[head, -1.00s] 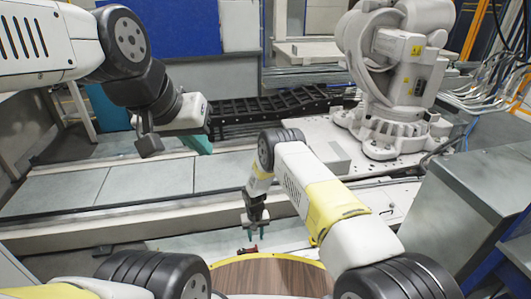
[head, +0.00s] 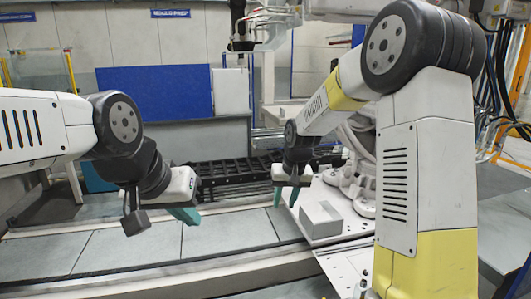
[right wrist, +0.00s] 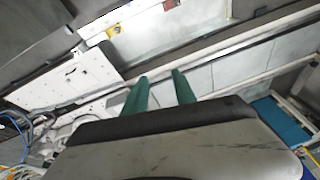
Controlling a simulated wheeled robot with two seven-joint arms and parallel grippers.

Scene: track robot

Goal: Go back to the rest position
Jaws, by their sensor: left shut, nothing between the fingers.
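My left gripper (head: 187,216) hangs over the grey-panelled track at the left of the head view. Its teal fingers are shut and hold nothing. My right gripper (head: 285,197) is in the middle of the head view, in front of the black cable chain. Its two teal fingers point down with a gap between them. In the right wrist view the fingers (right wrist: 160,92) also stand apart, with nothing between them. My right arm is raised, with its elbow high at the right.
A grey box (head: 321,220) sits on a white plate right of my right gripper. A black cable chain (head: 235,178) runs behind both grippers. A white industrial robot (head: 362,185) is partly hidden behind my right arm. A blue panel (head: 155,92) stands at the back.

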